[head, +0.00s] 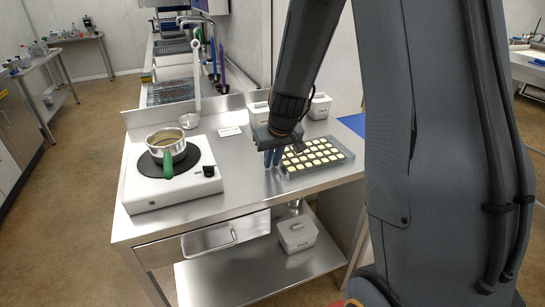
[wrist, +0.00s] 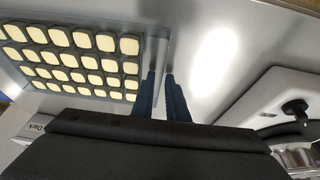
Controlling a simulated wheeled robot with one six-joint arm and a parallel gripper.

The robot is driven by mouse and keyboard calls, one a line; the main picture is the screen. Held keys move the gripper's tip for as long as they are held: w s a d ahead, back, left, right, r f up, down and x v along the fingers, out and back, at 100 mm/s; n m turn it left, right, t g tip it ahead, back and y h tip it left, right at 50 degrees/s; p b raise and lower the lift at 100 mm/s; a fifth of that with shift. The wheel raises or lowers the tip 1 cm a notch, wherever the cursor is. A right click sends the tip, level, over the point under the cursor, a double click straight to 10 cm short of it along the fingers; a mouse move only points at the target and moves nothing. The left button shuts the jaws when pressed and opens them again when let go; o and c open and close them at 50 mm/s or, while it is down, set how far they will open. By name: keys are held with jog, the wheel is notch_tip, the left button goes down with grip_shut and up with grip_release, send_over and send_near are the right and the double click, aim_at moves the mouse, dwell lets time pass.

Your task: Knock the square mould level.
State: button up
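The square mould (head: 322,168) is a grey tray with rows of cream-filled square cavities. It lies on the steel bench, right of the hob, and fills the upper left of the wrist view (wrist: 157,50). My gripper (head: 273,158) points down at the mould's left end in the head view. In the wrist view its two blue fingers (wrist: 160,75) stand close together, one on each side of the mould's end rim. They look shut on that rim. The exact contact is hard to see. The mould looks flat on the bench.
A white hob (head: 140,190) with a steel pan (head: 165,142) and its green handle stands to the left. White lidded tubs (head: 320,106), a small bowl (head: 189,121) and a label card (head: 229,131) sit behind. The bench front between hob and mould is clear.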

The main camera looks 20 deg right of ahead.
grip_shut()
dwell(1.5)
jog(key=shift+r+p, duration=1.4)
jog(key=shift+r, duration=0.15)
jog(key=shift+o, duration=1.6)
grip_release()
